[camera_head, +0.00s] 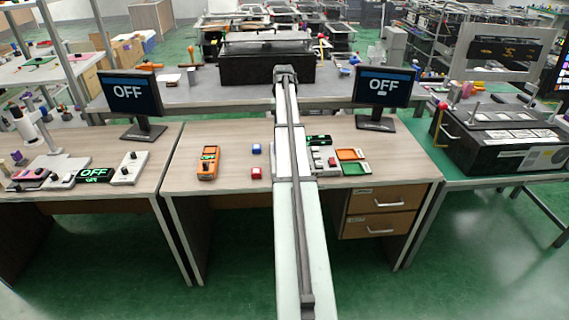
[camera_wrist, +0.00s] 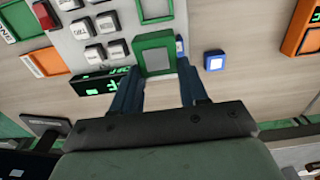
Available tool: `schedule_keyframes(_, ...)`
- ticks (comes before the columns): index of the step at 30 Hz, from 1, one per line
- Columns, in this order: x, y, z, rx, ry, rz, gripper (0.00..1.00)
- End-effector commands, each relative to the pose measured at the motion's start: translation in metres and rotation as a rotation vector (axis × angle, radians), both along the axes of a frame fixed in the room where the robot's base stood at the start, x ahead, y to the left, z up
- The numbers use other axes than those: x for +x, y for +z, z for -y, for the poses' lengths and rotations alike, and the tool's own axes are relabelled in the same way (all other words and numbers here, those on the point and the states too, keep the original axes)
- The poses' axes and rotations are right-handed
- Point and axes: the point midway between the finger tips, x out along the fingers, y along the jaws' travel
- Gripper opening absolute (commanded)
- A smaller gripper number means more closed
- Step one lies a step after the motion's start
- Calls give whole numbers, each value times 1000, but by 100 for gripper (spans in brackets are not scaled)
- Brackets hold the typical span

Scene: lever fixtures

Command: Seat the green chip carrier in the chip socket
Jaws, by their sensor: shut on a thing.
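The green chip carrier (camera_wrist: 141,45), a square green frame with a grey centre, is between the fingertips of my gripper (camera_wrist: 157,72) in the wrist view. My gripper is shut on it. Beyond it, at the top of the wrist view, a green-outlined square with a light grey middle (camera_wrist: 155,9) sits on the pale panel. It looks like the chip socket and is cut by the frame edge. The carrier appears apart from it, but I cannot tell its height. In the head view my arm hides the gripper and carrier.
The panel's grey keys (camera_wrist: 105,22), a red part (camera_wrist: 46,16) and a lit green display (camera_wrist: 98,83) lie left of the carrier. A blue block (camera_wrist: 215,60) and an orange meter (camera_head: 208,163) lie on the other side. Green (camera_head: 352,154) and orange (camera_head: 354,168) trays stand beside the panel.

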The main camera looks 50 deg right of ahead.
Motion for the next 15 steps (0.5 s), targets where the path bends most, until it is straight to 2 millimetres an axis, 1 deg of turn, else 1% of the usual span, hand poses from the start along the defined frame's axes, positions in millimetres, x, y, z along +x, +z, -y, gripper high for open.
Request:
schedule_keyframes(1,-12,-2,-12,0,-1,0,10)
schedule_keyframes(5,-22,-4,-23,0,-5,0,10)
schedule_keyframes(8,-25,-6,-26,0,-8,0,10)
schedule_keyframes(11,-27,-11,-28,1,-12,-1,10)
schedule_keyframes(15,-27,-29,-28,1,-15,-1,10)
